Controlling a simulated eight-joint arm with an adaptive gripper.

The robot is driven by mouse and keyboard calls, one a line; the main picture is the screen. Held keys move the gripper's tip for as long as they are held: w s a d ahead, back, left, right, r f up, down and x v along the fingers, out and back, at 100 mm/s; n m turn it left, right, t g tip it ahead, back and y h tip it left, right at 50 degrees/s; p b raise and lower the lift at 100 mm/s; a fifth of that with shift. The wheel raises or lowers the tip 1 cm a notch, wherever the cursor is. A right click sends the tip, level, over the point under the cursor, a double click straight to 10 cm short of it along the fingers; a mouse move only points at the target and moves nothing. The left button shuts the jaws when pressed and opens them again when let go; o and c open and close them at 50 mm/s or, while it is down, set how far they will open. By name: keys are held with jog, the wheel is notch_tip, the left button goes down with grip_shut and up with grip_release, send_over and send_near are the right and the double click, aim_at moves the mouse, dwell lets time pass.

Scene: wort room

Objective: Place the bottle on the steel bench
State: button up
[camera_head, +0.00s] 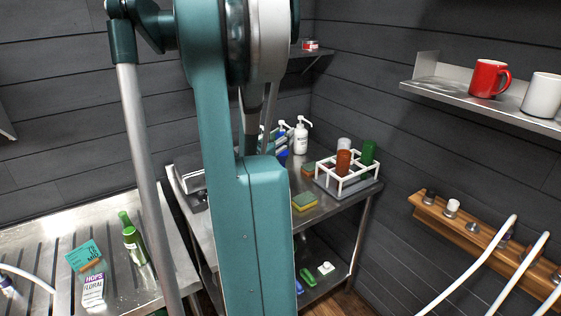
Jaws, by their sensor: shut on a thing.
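A green bottle (133,243) with a slim neck is on the ribbed steel surface (50,238) at the left. A steel bench (325,205) with a lower shelf stands in the middle, partly hidden behind my teal arm. A white rack (347,182) on its right side holds brown (343,163), green (368,152) and pale (343,144) bottles or cylinders. I cannot tell which bottle the task means. My arm fills the middle of the view; its gripper and anything in it cannot be made out.
White pump bottles (301,138) and a yellow-green sponge (305,201) are on the middle bench. A teal packet (84,256) and a white hops box (94,290) lie left of the green bottle. A red mug (488,78) and white mug (541,95) stand on the right wall shelf (445,94).

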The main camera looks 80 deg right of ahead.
jog(key=shift+f+b, duration=0.4)
jog(key=shift+f, duration=1.65)
jog(key=shift+f+b, duration=0.45)
jog(key=shift+f, duration=1.6)
jog(key=o, duration=1.3)
jog(key=shift+o, duration=0.2)
jog(key=shift+r, duration=0.2)
jog(key=p+v, duration=0.1)
jog(key=v, duration=1.1)
jog(key=shift+p, duration=0.3)
jog(key=shift+w, duration=0.1)
